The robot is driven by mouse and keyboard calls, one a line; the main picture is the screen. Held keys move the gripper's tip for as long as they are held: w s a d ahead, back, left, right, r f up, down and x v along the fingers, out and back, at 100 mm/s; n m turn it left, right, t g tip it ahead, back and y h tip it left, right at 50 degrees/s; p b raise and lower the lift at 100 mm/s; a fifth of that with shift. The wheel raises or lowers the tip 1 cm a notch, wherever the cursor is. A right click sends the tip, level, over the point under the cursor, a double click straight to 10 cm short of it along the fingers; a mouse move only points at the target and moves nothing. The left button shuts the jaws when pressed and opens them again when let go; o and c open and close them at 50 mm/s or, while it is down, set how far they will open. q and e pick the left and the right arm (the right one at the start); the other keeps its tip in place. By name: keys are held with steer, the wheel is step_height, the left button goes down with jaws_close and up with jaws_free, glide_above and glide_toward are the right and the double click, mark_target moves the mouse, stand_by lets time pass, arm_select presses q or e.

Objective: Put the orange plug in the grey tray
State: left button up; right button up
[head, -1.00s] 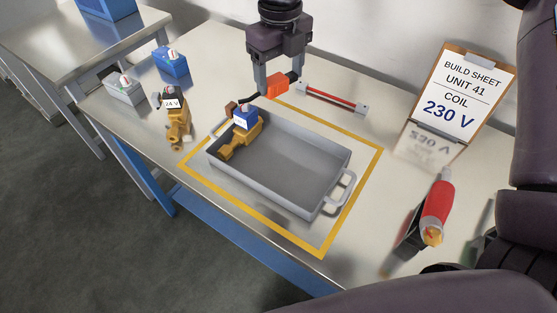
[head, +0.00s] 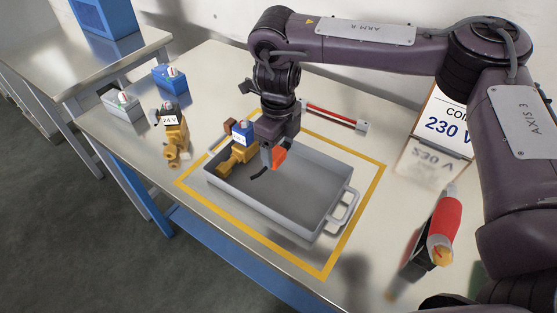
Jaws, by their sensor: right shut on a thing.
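My right gripper (head: 271,158) is shut on the orange plug (head: 279,157), which has a short black lead hanging from it. The gripper holds the plug over the inside of the grey tray (head: 310,226), towards its back left part. I cannot tell how far above the tray floor the plug is. A brass valve with a blue coil (head: 241,137) lies in the left end of the tray. My left gripper is not in view.
A brass valve with a black 24 V coil (head: 172,130), a blue coil (head: 170,80) and a grey coil (head: 124,106) stand left of the tray. A red bar (head: 335,115) lies behind it. Yellow tape (head: 352,224) surrounds the tray.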

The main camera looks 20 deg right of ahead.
mark_target(278, 150)
step_height(278, 150, down, 3)
steer(key=shift+s+f+b, duration=0.1)
steer(key=shift+f+b, duration=0.05)
steer(key=shift+b, duration=0.15)
steer(key=shift+f, duration=0.5)
steer(key=shift+f, duration=0.15)
steer(key=o, duration=1)
step_height(278, 150, up, 12)
steer(key=shift+r+p, duration=0.25)
steer(key=shift+p, duration=0.55)
